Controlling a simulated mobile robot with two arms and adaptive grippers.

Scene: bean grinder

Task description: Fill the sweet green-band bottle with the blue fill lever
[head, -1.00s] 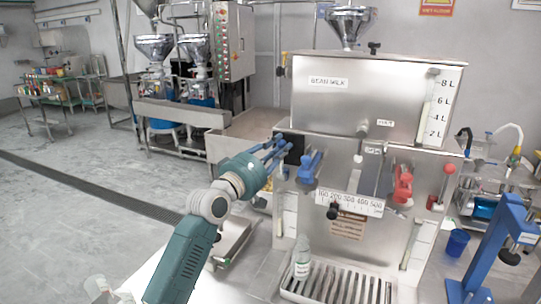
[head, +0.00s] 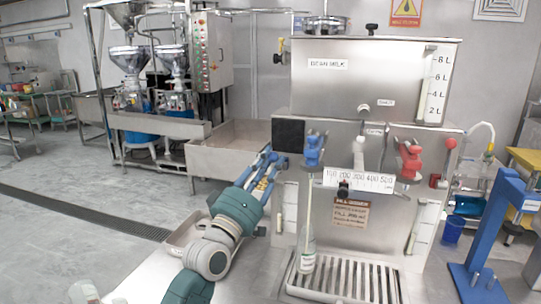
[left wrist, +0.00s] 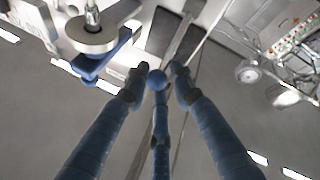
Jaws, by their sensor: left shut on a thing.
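The blue fill lever (head: 314,150) is on the left of the steel dispenser's front and also shows in the left wrist view (left wrist: 105,62). A clear bottle (head: 306,258) with a pale, greenish label stands upright under it on the drip grate. A thin pale stream (head: 308,208) runs down from the lever's spout to the bottle mouth. My left gripper (head: 274,162) is left of the lever, with its fingers drawn together; the lever shows beside them, apart. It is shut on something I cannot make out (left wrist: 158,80). My right gripper is out of view.
A red lever (head: 409,160) is on the dispenser's right side, with a number scale (head: 358,180) between the levers. A slotted drip grate (head: 345,281) lies below. A blue stand (head: 490,225) and a blue cup (head: 453,229) are at the right.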

